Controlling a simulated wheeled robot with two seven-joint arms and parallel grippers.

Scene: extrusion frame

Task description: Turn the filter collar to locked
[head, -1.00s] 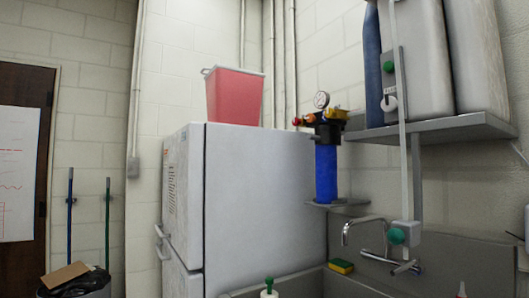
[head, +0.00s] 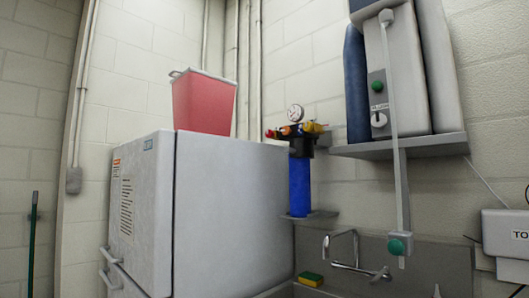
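The filter unit stands by the wall right of the fridge in the head view. It has a blue cylindrical housing (head: 299,188) under a dark head or collar (head: 301,146). A round white pressure gauge (head: 295,113) sits on top, with a red knob (head: 269,134) at the left and orange and yellow fittings beside it. The collar's lock marks are too small to read, so I cannot tell its position. Neither of my grippers is in view.
A white fridge (head: 230,215) with a red bin (head: 203,104) on top stands left of the filter. A shelf (head: 405,145) with containers juts out at the right. Below are a faucet (head: 345,250), a yellow-green sponge (head: 310,279) and a sink. A small bracket (head: 312,215) is under the filter.

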